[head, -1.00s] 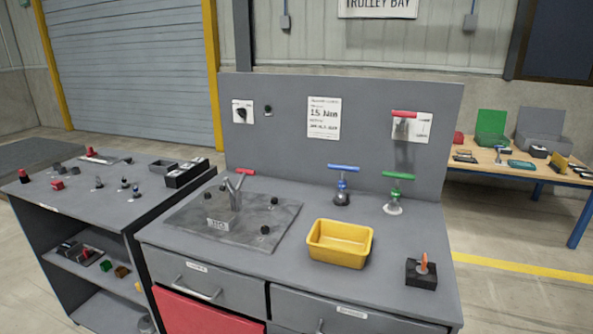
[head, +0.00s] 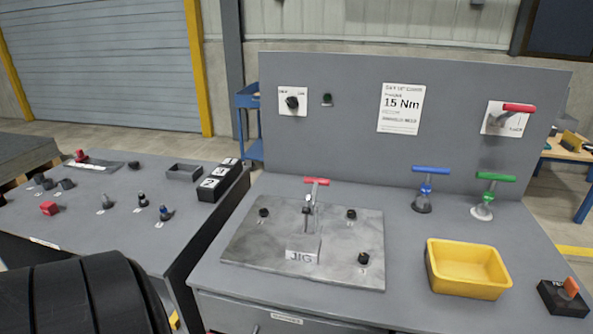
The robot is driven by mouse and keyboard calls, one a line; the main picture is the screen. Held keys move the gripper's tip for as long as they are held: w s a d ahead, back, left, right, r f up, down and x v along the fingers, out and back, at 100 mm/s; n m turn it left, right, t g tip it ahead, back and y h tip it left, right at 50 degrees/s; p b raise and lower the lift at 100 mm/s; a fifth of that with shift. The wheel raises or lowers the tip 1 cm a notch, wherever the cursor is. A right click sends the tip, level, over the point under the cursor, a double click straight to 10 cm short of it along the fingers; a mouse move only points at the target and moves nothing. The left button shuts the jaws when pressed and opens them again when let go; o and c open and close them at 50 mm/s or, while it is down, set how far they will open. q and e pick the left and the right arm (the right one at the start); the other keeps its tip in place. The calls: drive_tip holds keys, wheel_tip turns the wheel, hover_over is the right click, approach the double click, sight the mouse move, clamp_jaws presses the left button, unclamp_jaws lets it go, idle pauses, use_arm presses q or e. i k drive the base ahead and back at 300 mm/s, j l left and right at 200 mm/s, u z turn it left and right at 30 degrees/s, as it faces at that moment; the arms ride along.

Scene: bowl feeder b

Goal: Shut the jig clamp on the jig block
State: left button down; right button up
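The jig clamp (head: 311,203) stands on a grey metal plate (head: 260,256) on the workbench. Its red T-handle (head: 316,182) is raised at the top of a grey metal lever. The jig block (head: 302,251), with a "JIG" label on its front, sits at the clamp's near side. From this angle I cannot tell whether the clamp's arm touches the block. Neither of my grippers shows; only a dark ribbed part, likely my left arm, is at the bottom left.
Black knobs (head: 351,214) stand on the plate around the clamp. Blue-handled (head: 423,190) and green-handled (head: 485,197) tools and a yellow bin (head: 467,268) are to the right. A back panel (head: 350,130) rises behind. A side table (head: 110,235) with small parts is at left.

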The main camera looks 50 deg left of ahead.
sight(310, 200)
drive_tip(key=k+j, duration=0.1)
drive_tip(key=j, duration=0.7)
drive_tip(key=k+j, duration=0.15)
drive_tip(key=j, duration=0.2)
drive_tip(key=k+j, duration=0.1)
drive_tip(key=j, duration=0.3)
drive_tip(key=z, duration=0.05)
